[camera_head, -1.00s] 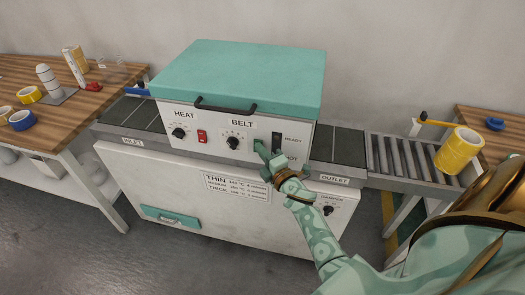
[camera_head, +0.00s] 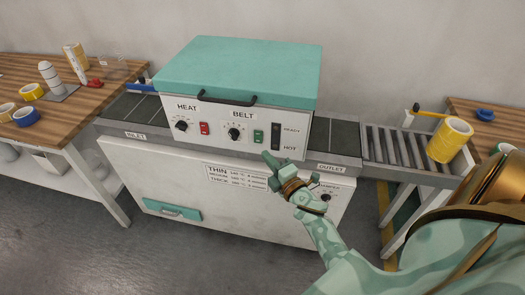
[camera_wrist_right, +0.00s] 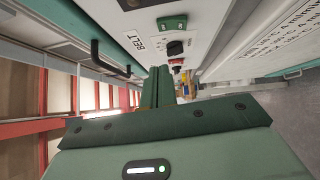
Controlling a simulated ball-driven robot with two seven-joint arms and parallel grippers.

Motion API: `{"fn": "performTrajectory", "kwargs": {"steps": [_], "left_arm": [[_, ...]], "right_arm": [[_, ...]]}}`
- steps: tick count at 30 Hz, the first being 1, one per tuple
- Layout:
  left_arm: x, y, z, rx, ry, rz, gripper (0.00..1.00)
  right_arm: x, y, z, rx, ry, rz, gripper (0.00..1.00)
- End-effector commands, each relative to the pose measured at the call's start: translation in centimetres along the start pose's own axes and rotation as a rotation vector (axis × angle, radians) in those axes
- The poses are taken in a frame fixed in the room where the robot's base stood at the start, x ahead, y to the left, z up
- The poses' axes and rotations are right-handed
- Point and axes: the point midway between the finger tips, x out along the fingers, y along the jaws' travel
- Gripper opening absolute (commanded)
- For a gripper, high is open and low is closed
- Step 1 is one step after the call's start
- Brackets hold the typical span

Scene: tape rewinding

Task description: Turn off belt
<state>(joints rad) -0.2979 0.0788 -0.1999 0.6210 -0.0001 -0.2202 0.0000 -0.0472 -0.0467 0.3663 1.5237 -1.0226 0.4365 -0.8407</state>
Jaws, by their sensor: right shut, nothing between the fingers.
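The belt machine has a white front panel (camera_head: 217,141) under a teal lid (camera_head: 240,72). Its BELT section has a black dial (camera_head: 234,133) and a green rocker switch (camera_head: 258,137). In the right wrist view the green switch (camera_wrist_right: 172,23) and the black dial (camera_wrist_right: 174,48) show beside the BELT label (camera_wrist_right: 134,41). My right gripper (camera_head: 268,158) is shut and empty, just below and right of the green switch and apart from it. Its closed fingers (camera_wrist_right: 157,88) also show in the right wrist view. My left gripper is not in view.
The HEAT dial (camera_head: 181,126) and red switch (camera_head: 204,128) are left of the belt controls. A black lid handle (camera_head: 228,98) juts out above. A roller outlet (camera_head: 400,148) with a yellow tape roll (camera_head: 450,140) is at right; a wooden table (camera_head: 85,98) is at left.

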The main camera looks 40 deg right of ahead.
Motion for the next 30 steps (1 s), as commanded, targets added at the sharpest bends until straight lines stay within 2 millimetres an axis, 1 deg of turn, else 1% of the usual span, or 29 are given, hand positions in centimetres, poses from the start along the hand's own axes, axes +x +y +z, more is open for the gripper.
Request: {"fn": "performTrajectory", "kwargs": {"steps": [1, 3, 6, 10, 14, 30], "left_arm": [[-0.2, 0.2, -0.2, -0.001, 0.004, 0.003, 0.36], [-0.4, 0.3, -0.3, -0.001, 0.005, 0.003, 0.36], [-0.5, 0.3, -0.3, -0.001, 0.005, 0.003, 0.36], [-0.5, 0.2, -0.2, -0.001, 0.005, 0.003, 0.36], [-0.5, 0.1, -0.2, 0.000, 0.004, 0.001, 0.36], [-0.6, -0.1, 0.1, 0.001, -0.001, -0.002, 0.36]], "right_arm": [[-0.9, 0.2, 0.0, 0.000, 0.000, -0.001, 0.00], [-2.1, 0.4, 0.0, -0.001, 0.000, -0.001, 0.00], [-3.5, 0.5, 0.0, -0.002, 0.000, -0.001, 0.00], [-4.5, 0.7, 0.0, -0.001, 0.000, 0.000, 0.00], [-4.8, 0.7, 0.0, 0.000, 0.000, 0.000, 0.00], [-4.7, 0.7, 0.1, 0.007, 0.000, 0.000, 0.00]]}}
